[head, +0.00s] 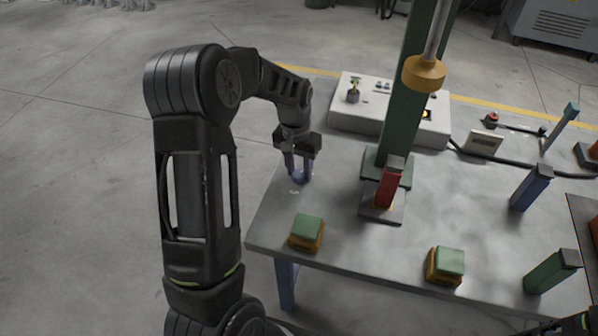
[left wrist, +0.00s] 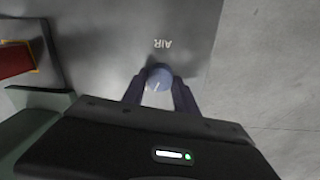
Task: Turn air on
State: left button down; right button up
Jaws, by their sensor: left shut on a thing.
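A round blue knob (head: 300,178) sits on the grey table top near its left edge. In the left wrist view the blue knob (left wrist: 159,75) shows a short white mark, and the upside-down label AIR (left wrist: 162,44) is printed on the table beside it. My left gripper (head: 299,168) points down at the knob. Its two fingers (left wrist: 158,90) lie on either side of the knob, shut on it. The fingers hide parts of the knob's sides. My right gripper is not in view.
A green column (head: 402,100) with a red block (head: 389,187) at its foot stands right of the knob. Green-topped buttons (head: 308,227) (head: 449,262) sit along the front edge. A white control box (head: 370,108) stands behind. Coloured posts (head: 532,188) stand at right.

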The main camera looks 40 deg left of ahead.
aim_at(299, 172)
pick_arm(q)
jog(key=m+b, duration=0.1)
jog(key=m, duration=0.4)
dwell(0.4)
jog(key=c, duration=0.9)
grip_release()
jog(key=shift+c, duration=0.2)
jog(key=shift+w+a+r+b, duration=0.1)
jog(key=shift+r+b, duration=0.1)
jog(key=shift+r, duration=1.75)
jog(key=shift+a+r+b, duration=0.1)
jog(key=shift+r+b, duration=0.1)
jog(key=shift+r, duration=1.75)
